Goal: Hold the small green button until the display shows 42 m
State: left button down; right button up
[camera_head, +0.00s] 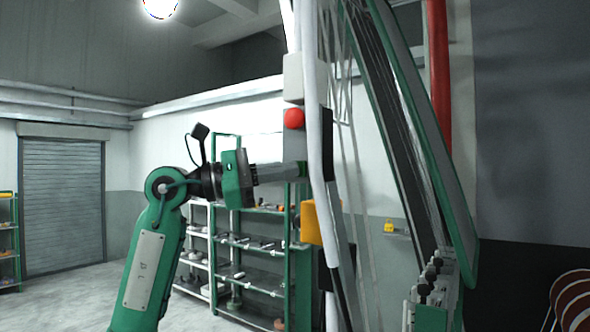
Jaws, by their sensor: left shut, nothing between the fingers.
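My left gripper (300,171) reaches in from the left on a green arm. Its fingers are shut with nothing between them and point right, with the tips at a tall pale machine post (320,120). I cannot tell whether the tips touch anything there. I cannot make out the small green button; the fingers or the post may hide it. No display with a readable number shows. A round red knob (293,118) sits on the post above the fingertips, and a yellow-orange box (311,222) is below them. My right gripper is not in view.
A tall slanted machine frame with green edges (425,130) fills the right side, with a red vertical pipe (438,65) behind it. Shelves with small parts (250,243) stand behind the arm. The floor at left, before the roller door (62,200), is clear.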

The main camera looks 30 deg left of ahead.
pick_arm(q)
jog(key=shift+s, duration=0.1)
jog(key=shift+s+b, duration=0.4)
jog(key=shift+s, duration=0.4)
jog(key=shift+s+f, duration=0.1)
jog(key=s, duration=0.1)
jog(key=s+b, duration=0.1)
jog(key=s, duration=0.2)
jog(key=shift+s+a+b, duration=0.25)
jog(key=shift+s+b, duration=0.05)
jog(key=shift+s, duration=0.1)
